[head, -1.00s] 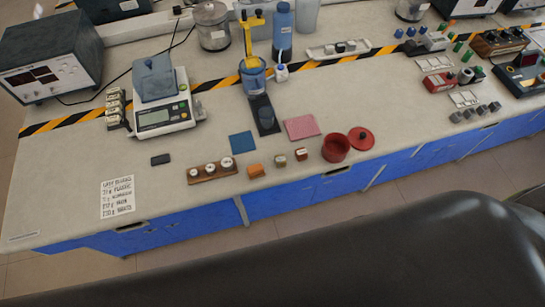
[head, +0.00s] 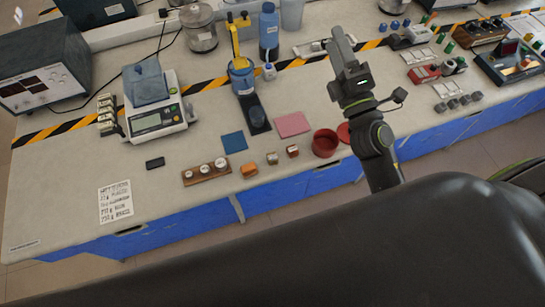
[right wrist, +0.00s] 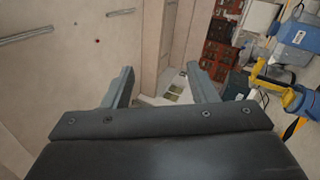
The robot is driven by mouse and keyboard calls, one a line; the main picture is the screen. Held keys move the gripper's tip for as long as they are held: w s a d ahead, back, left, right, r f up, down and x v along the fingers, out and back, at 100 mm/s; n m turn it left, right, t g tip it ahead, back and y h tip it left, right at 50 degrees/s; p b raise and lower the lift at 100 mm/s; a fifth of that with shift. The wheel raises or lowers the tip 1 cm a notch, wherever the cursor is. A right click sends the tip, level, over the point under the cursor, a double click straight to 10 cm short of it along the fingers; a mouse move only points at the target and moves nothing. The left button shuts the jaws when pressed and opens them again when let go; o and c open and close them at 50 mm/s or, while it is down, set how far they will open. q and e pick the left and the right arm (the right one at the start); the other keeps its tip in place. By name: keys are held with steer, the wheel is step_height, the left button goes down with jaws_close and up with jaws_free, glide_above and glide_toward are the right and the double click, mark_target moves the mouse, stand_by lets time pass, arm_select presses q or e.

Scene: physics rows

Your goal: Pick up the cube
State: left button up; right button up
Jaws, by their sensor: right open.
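Three small blocks sit in a row near the bench's front edge in the head view: an orange block (head: 249,170), a brownish cube with a pale face (head: 272,158) and a copper-brown cube (head: 293,151). I cannot tell which one the task means. My right gripper (head: 342,45) is raised over the bench, to the right of and beyond the blocks, apart from them. In the right wrist view its two fingers (right wrist: 161,80) are spread with nothing between them; no cube shows there. My left gripper is not in view.
A red pot (head: 325,143) stands right of the cubes, its lid partly behind my right arm. A wooden weight holder (head: 206,172) is to their left. Blue (head: 234,142) and pink (head: 293,124) pads lie behind. A scale (head: 158,119) stands at left.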

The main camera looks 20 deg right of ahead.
steer(key=w+a+n+g+y, duration=0.1)
steer(key=a+n+g+y, duration=0.4)
steer(key=a+n+y, duration=0.65)
steer(key=n+g+h, duration=0.2)
steer(key=n+g, duration=1.1)
steer(key=n, duration=0.5)
glide_above(273, 156)
steer(key=w+a, duration=0.1)
steer(key=w, duration=0.1)
step_height(273, 156, down, 13)
steer(key=s+d+f+n+g+h, duration=0.3)
steer(key=d+f+g+h, duration=0.2)
steer(key=d+f+h, duration=0.25)
steer(key=shift+y, duration=0.5)
steer(key=b+x, duration=0.6)
steer(key=x, duration=0.1)
steer(key=b+x, duration=0.3)
steer(key=x, duration=0.1)
steer(key=shift+w+f+b, duration=0.2)
steer(key=shift+w+b, duration=0.2)
steer(key=shift+p+x, duration=0.45)
steer(key=shift+x, duration=2.1)
steer(key=shift+d, duration=0.1)
steer(key=shift+c, duration=0.4)
